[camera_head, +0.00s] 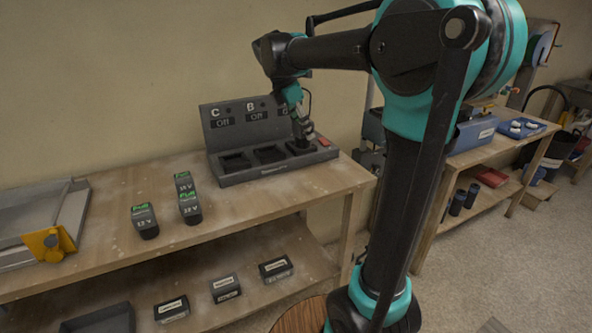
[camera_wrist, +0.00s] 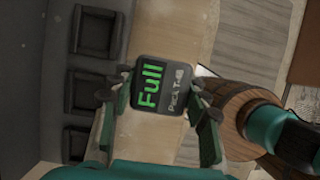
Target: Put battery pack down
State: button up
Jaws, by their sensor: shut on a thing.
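In the wrist view, a dark battery pack (camera_wrist: 172,97) with green "Full" lettering sits between the fingers of my gripper (camera_wrist: 158,106), which is shut on it. The pack shows over bare wooden bench, beside the charger (camera_wrist: 40,75). In the head view, my gripper (camera_head: 305,132) is at the right end of the charger (camera_head: 245,177), by its rightmost bay; I cannot clearly tell the held pack apart there. The charger's three bays look empty in the wrist view. Its visible displays, C and B, read "Off".
Several packs marked "Full" and "12 V" (camera_head: 145,222) stand on the bench (camera_head: 115,205) left of the charger. A metal tray with a yellow part (camera_head: 48,243) is at far left. Small labelled boxes (camera_head: 226,288) lie on the lower shelf. Bare bench lies before the charger.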

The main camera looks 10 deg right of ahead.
notch_tip(320, 180, down, 13)
jog(key=shift+r, duration=0.1)
dwell(0.3)
jog(key=o, duration=1.4)
jog(key=shift+f, duration=0.2)
jog(key=shift+o, duration=0.2)
jog(key=v, duration=1.2)
jog(key=shift+s+r, duration=0.1)
jog(key=shift+r, duration=0.05)
